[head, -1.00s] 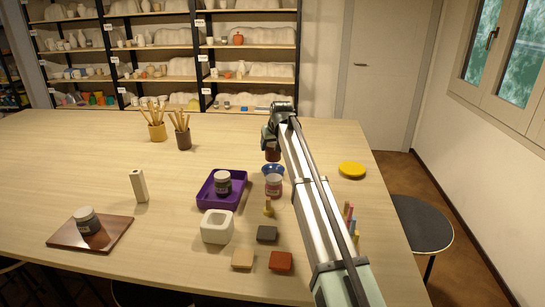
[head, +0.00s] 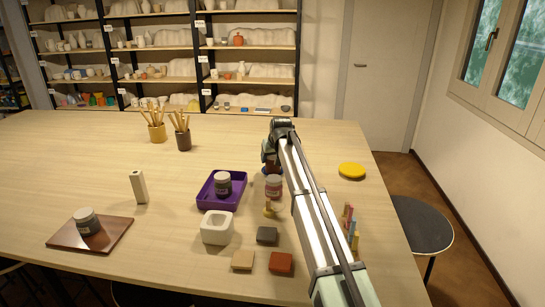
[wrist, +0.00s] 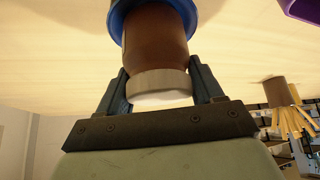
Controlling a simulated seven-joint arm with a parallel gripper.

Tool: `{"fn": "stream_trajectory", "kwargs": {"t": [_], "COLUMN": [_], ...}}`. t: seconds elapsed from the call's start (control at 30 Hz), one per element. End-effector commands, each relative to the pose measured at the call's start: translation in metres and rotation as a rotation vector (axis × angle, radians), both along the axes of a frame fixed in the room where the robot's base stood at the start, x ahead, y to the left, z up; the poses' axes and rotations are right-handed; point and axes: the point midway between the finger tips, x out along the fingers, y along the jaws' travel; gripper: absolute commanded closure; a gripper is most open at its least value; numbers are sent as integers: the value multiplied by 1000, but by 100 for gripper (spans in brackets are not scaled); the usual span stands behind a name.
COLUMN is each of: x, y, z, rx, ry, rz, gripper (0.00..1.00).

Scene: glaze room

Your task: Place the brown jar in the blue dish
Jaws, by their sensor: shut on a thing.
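The brown jar (wrist: 156,45) with its pale lid fills the middle of the wrist view, between the two fingers of my gripper (wrist: 160,88), which is shut on it near the lid. The blue dish (wrist: 116,20) is around the jar's far end in that view; whether the jar's base touches the dish floor is hidden. In the head view my gripper (head: 269,160) is over the dish's spot, and the arm hides most of the jar and dish.
A lidded jar (head: 273,186) stands close in front of the dish. Left of it is a purple tray (head: 207,203) with a jar inside. A white square pot (head: 217,233) and small blocks stand nearer. A yellow disc (head: 352,170) lies at the right. The table's left middle is fairly clear.

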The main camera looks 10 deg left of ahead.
Motion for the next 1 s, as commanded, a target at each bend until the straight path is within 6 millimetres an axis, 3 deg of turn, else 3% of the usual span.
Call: {"fn": "stream_trajectory", "kwargs": {"t": [0.17, 0.2, 0.43, 0.77, 1.0], "x": [0, 0, 0, 0, -15], "y": [0, 0, 0, 0, -6], "z": [-4, -4, -4, 0, 29], "rx": [0, 0, 0, 0, 1], "ry": [-1, 0, 0, 0, -2], "rz": [0, 0, 0, 0, 0], "gripper": [75, 30, 8, 8, 8]}}
